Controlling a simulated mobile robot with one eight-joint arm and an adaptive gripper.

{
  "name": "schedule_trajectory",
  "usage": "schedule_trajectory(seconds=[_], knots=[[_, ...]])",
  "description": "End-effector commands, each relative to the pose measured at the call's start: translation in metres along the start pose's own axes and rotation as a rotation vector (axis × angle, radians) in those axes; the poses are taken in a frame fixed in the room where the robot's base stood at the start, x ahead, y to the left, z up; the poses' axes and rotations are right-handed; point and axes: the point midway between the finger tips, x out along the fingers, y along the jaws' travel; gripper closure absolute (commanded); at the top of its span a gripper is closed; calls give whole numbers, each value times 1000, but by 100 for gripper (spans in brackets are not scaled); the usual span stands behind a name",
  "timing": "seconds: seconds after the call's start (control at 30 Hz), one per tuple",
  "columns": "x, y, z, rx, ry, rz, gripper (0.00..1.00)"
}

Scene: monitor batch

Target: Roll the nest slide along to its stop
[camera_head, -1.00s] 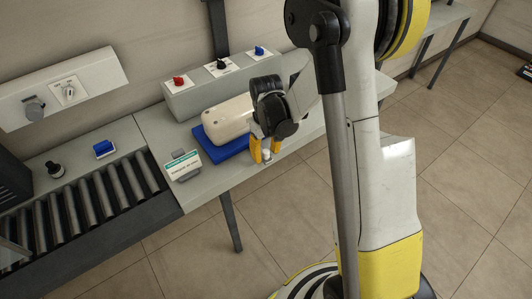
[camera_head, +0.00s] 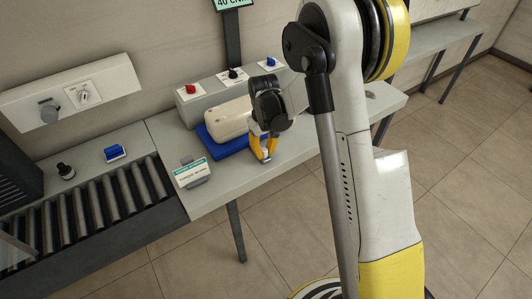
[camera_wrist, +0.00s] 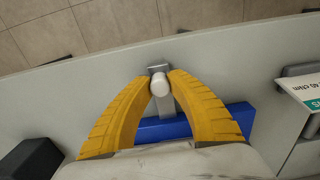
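The blue nest slide (camera_head: 222,149) sits on the grey bench with a rounded beige housing (camera_head: 228,120) on top. In the wrist view, the blue edge (camera_wrist: 160,129) shows behind my fingers. A pale round knob (camera_wrist: 160,85) on a grey metal arm sticks out from the slide towards the bench's front edge. My gripper (camera_head: 264,156) points down at this knob. In the wrist view, the yellow fingertips (camera_wrist: 161,80) come together on both sides of the knob and appear to touch it. The housing and my gripper hide parts of the slide; its stop cannot be made out.
A grey box with red, black and blue knobs (camera_head: 232,75) stands behind the slide. A small sign (camera_head: 191,173) stands to the left. Further left are a roller conveyor (camera_head: 95,210), a blue block (camera_head: 115,153) and a dark knob (camera_head: 65,171). The bench to the right is mostly clear.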

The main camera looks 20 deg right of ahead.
Motion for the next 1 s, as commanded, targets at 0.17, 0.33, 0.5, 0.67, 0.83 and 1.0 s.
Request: schedule_trajectory(seconds=[0.17,0.33,0.5,0.67,0.83,1.0], knots=[[-1,0,-4,-1,9,1,56],[-1,0,-3,-1,7,1,56],[-11,0,-2,-1,7,1,56],[-43,0,-2,-1,7,1,56],[-81,0,-2,-1,8,1,56],[-109,0,-2,-1,8,1,56]])
